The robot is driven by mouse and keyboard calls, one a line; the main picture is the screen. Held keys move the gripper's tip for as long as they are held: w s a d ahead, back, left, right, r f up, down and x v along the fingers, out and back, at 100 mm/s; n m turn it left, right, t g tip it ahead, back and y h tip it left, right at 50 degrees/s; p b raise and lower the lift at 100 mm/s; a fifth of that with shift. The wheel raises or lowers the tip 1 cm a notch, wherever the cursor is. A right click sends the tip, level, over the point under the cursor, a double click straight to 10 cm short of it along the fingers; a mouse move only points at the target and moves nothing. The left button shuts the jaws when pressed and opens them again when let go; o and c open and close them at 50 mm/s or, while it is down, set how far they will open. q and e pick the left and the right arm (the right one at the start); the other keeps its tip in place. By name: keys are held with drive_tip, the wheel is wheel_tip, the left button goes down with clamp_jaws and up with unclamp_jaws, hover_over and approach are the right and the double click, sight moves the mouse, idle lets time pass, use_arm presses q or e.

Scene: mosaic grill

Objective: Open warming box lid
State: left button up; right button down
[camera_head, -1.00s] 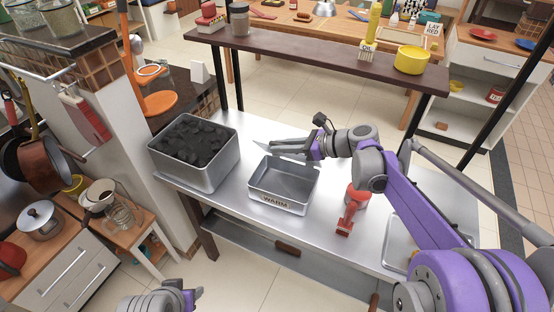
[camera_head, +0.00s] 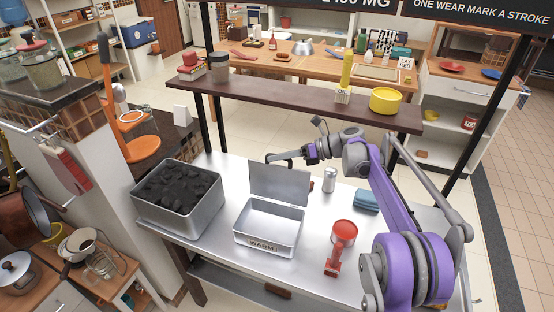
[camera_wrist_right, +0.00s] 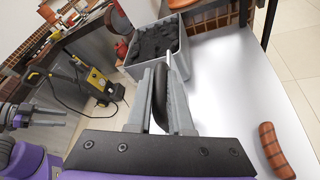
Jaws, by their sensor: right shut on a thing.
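The warming box (camera_head: 268,246) is a silver metal box marked WARM on its front, on the steel counter. Its inside looks empty. Its lid (camera_head: 280,184) stands about upright at the back edge, so the box is open. My right gripper (camera_head: 285,158) is at the lid's top edge. In the right wrist view, my right gripper (camera_wrist_right: 160,95) is shut on the lid's dark rounded handle (camera_wrist_right: 160,98). My left gripper (camera_wrist_right: 42,115) shows small at the left of the wrist view and is out of the head view; its jaw state is unclear.
A charcoal-filled metal bin (camera_head: 190,217) stands left of the box. A red tool (camera_head: 338,245) lies to the right, with a silver shaker (camera_head: 329,180) and blue folded cloth (camera_head: 366,201) behind it. A dark shelf (camera_head: 300,96) runs above the counter's back.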

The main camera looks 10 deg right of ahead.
drive_tip(key=shift+w, duration=0.1)
idle(0.3)
drive_tip(key=c, duration=0.8)
unclamp_jaws()
drive_tip(key=shift+c, duration=0.2)
